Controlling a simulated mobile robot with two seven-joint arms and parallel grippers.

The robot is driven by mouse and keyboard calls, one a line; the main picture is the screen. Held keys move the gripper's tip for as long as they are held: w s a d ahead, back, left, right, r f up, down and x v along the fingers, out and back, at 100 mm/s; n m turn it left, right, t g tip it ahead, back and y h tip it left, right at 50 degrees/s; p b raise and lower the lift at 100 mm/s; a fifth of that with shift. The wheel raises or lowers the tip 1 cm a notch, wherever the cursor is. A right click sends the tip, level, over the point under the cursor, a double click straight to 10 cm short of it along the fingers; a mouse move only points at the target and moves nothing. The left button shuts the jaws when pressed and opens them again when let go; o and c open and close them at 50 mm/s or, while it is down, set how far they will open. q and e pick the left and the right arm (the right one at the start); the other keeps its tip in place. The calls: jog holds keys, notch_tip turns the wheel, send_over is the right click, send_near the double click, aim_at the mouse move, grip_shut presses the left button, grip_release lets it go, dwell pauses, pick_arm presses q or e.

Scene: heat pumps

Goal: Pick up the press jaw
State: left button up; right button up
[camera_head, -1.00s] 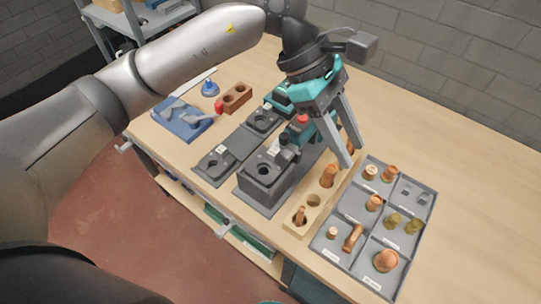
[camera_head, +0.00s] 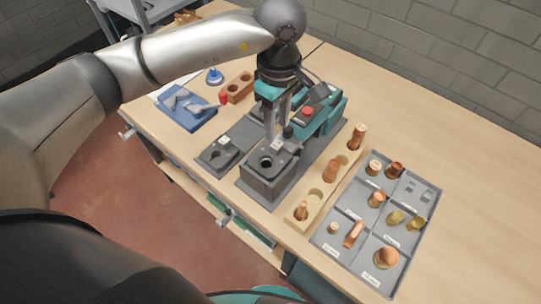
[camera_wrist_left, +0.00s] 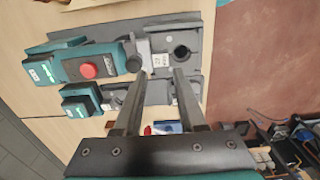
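A teal press tool (camera_head: 312,115) with a red button lies on a dark stand on the bench. At its near end is a grey jaw block with a round hole (camera_head: 267,161), which I take for the press jaw; it also shows in the left wrist view (camera_wrist_left: 192,49) with a small white label beside it. My left gripper (camera_head: 277,138) points down over the tool's near end, just behind the hole. In the left wrist view its two fingers (camera_wrist_left: 161,73) are apart with nothing between them. Contact with the jaw cannot be told. My right gripper is out of view.
A second, lower grey jaw holder (camera_head: 218,156) stands to the left. A wooden rack (camera_head: 313,198) with copper fittings and a grey sorting tray (camera_head: 345,203) lie to the right. A blue tray (camera_head: 187,118) lies at the left. The bench's right side is clear.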

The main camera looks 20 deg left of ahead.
aim_at(277, 144)
pick_arm(q)
jog(key=shift+s+f+p, duration=0.1)
jog(key=shift+f+p, duration=0.35)
jog(key=shift+f, duration=2.45)
jog(key=shift+d, duration=0.1)
grip_shut()
jog(key=shift+r, duration=0.15)
